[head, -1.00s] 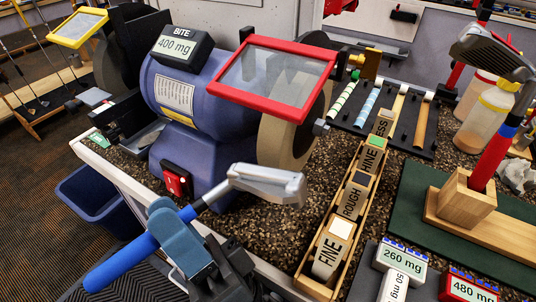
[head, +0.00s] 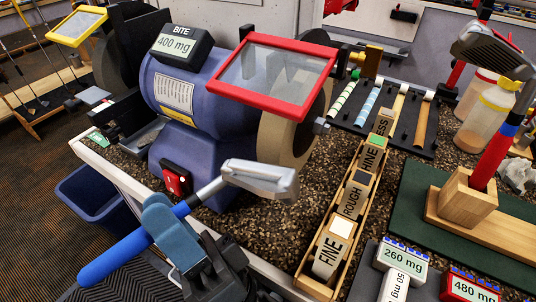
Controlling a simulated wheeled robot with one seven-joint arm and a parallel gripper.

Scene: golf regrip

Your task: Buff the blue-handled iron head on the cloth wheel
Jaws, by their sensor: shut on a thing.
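My gripper (head: 172,236) is shut on the blue handle of the blue-handled iron (head: 130,257) at the lower left. The handle points down and left. The iron's silver head (head: 262,178) is up and right of my gripper, in front of the grinder. The cloth wheel (head: 287,135) is the tan wheel on the grinder's right side, behind the red-framed shield (head: 272,75). The iron head appears just below and in front of the wheel. Whether they touch cannot be told from this view.
The blue grinder body (head: 205,110) carries a black box reading 400 mg (head: 181,48) and a red switch (head: 175,180). A wooden rack of labelled blocks (head: 317,262) stands right of the iron. A red-handled iron (head: 492,155) stands in a wooden block further right.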

